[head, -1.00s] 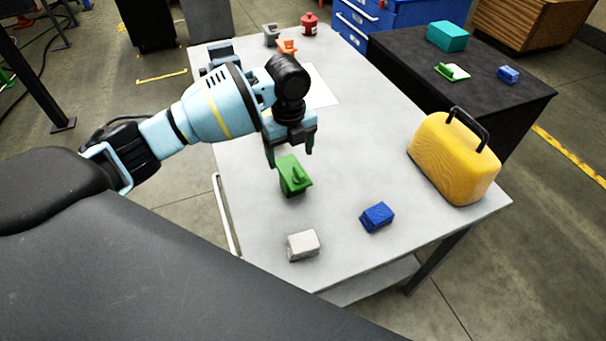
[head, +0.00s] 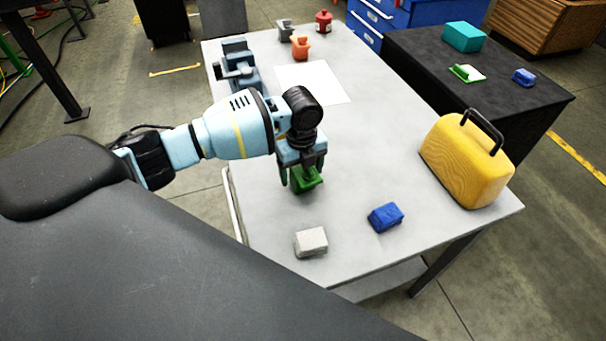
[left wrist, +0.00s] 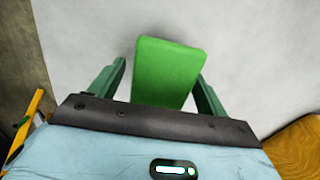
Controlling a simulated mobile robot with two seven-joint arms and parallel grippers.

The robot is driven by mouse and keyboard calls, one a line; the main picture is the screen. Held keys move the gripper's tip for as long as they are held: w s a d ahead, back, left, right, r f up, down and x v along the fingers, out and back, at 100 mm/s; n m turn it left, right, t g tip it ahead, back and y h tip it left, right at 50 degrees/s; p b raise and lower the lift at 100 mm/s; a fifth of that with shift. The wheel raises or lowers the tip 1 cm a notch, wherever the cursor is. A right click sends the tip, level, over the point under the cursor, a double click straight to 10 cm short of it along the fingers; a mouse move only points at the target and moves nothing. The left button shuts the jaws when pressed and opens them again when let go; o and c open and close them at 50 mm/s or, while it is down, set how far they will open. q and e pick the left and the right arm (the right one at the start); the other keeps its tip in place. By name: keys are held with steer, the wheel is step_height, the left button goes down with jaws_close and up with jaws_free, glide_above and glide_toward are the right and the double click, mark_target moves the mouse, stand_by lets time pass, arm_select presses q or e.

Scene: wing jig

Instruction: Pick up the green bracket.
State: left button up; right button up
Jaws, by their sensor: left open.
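The green bracket (head: 308,181) stands on the light grey table (head: 345,150), partly hidden by my left gripper in the head view. In the left wrist view the bracket (left wrist: 168,72) shows as a plain green block face between the two fingers. My left gripper (head: 303,182) is right over the bracket and open, with one finger on each side. In the left wrist view the gripper (left wrist: 160,85) shows a gap beside each finger, so I see no firm contact. My right gripper is not in view.
A white block (head: 311,242) and a blue block (head: 385,217) lie nearer on the table. A yellow case (head: 465,165) stands at the right edge. A vise (head: 236,68), a white sheet (head: 313,83) and an orange part (head: 300,48) are farther back.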

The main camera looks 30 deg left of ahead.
arm_select(q)
steer(key=shift+f, duration=0.15)
steer(key=c, duration=1.4)
steer(key=shift+r, duration=0.6)
steer(key=r, duration=0.2)
steer(key=shift+s+a+r, duration=0.3)
steer(key=shift+s+a, duration=0.05)
steer(key=s+a, duration=0.3)
steer(key=s, duration=0.1)
steer(key=s+a+r, duration=0.1)
steer(key=s+a, duration=0.2)
steer(key=s, duration=0.1)
steer(key=s+a, duration=0.3)
steer(key=shift+s+a+r, duration=0.15)
steer(key=shift+s+a, duration=0.05)
steer(key=shift+s, duration=0.2)
